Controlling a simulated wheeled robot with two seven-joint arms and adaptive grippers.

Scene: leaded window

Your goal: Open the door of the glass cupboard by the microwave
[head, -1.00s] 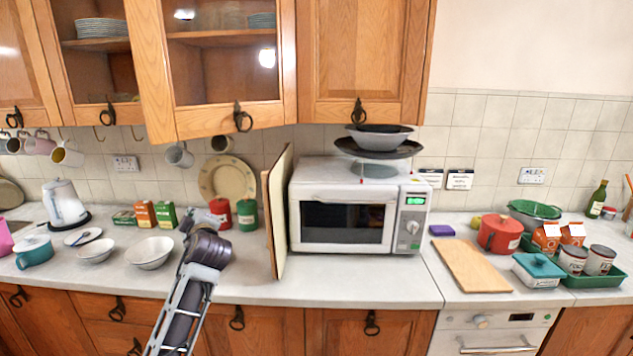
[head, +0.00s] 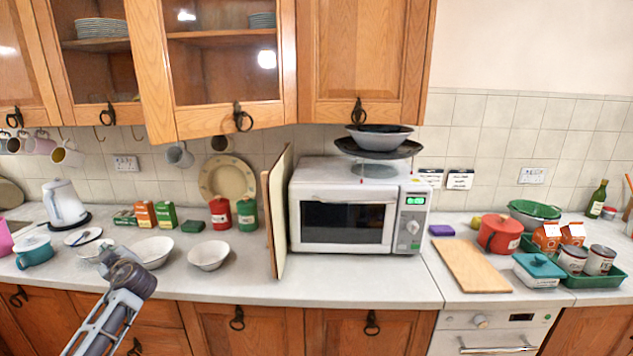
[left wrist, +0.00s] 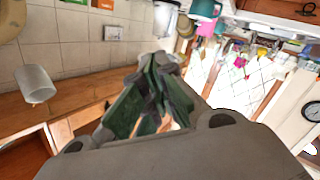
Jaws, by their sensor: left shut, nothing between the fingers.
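The glass cupboard door (head: 222,70) hangs above the counter, up and left of the microwave (head: 345,215). It has an oak frame, a glass pane and a dark ring handle (head: 242,118) at its bottom. Its left edge seems to stand out in front of the neighbouring frame; I cannot tell how far ajar it is. My left gripper (head: 108,255) is low over the counter's front at the left, well below and left of the handle, touching nothing that I can see. In the left wrist view its dark green fingers (left wrist: 150,100) are together and empty. My right gripper is out of view.
White bowls (head: 208,255) stand near my left gripper, with a kettle (head: 64,203) behind it. Mugs (head: 180,155) hang under the cupboards. Upright boards (head: 280,210) lean beside the microwave, which carries a pan and bowl. Free air lies before the cupboards.

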